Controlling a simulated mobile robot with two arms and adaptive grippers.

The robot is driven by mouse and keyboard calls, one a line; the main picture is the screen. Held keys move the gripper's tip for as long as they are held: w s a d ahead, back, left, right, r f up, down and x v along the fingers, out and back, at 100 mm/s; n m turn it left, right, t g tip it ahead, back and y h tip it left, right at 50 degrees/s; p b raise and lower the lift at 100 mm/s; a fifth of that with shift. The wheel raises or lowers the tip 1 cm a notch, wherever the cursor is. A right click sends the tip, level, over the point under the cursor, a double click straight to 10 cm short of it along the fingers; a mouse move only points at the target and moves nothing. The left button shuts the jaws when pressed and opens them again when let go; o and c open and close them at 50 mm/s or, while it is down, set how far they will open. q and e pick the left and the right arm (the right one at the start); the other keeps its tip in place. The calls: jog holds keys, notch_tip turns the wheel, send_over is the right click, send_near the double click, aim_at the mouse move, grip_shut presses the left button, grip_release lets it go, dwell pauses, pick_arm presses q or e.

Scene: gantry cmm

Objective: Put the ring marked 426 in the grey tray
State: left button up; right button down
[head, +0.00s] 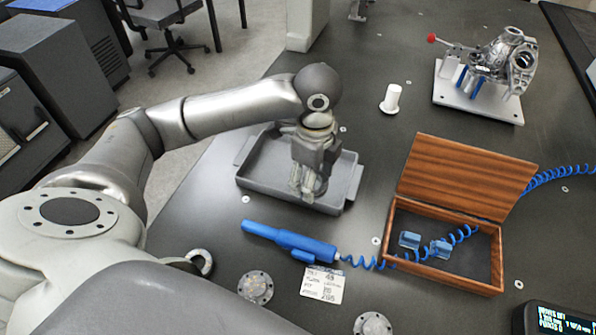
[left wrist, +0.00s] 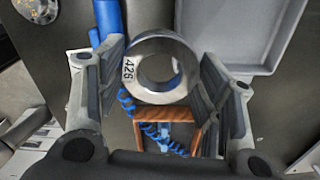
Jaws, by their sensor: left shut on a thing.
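The ring marked 426 (left wrist: 150,46) is a thick polished metal ring in the left wrist view, with its white number label facing the camera. My left gripper (left wrist: 165,85) is shut on it, one finger on each side. In the head view my left gripper (head: 308,190) points down in front of the grey tray (head: 262,187); the ring is hard to make out there. The tray is shallow and empty where it shows, and the gripper hides part of it. The tray (left wrist: 232,30) also shows at the upper right in the left wrist view. My right gripper is not seen.
An open wooden box (head: 445,262) with blue pieces stands right of the tray. A blue tool (head: 290,241) with a coiled cable lies in front. A paper label (head: 323,284), a loose ring (head: 201,262) and metal discs (head: 255,287) lie nearby.

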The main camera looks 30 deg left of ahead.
pick_arm(q)
jog(key=w+a+f+m, duration=0.1)
jog(key=w+a+f, duration=0.3)
jog(key=w+a, duration=0.1)
jog(key=w+a+f+m, duration=0.1)
jog(key=w+a+f, duration=0.3)
jog(key=f, duration=0.1)
jog(key=shift+w+a, duration=0.35)
jog(key=shift+w+a+f, duration=0.3)
jog(key=shift+f, duration=0.3)
notch_tip(320, 180, down, 3)
jog(key=shift+w+a+f, duration=0.1)
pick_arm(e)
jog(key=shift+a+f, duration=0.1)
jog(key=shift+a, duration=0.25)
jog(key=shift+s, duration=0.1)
pick_arm(q)
jog(key=o, duration=1.3)
jog(key=shift+f, duration=0.15)
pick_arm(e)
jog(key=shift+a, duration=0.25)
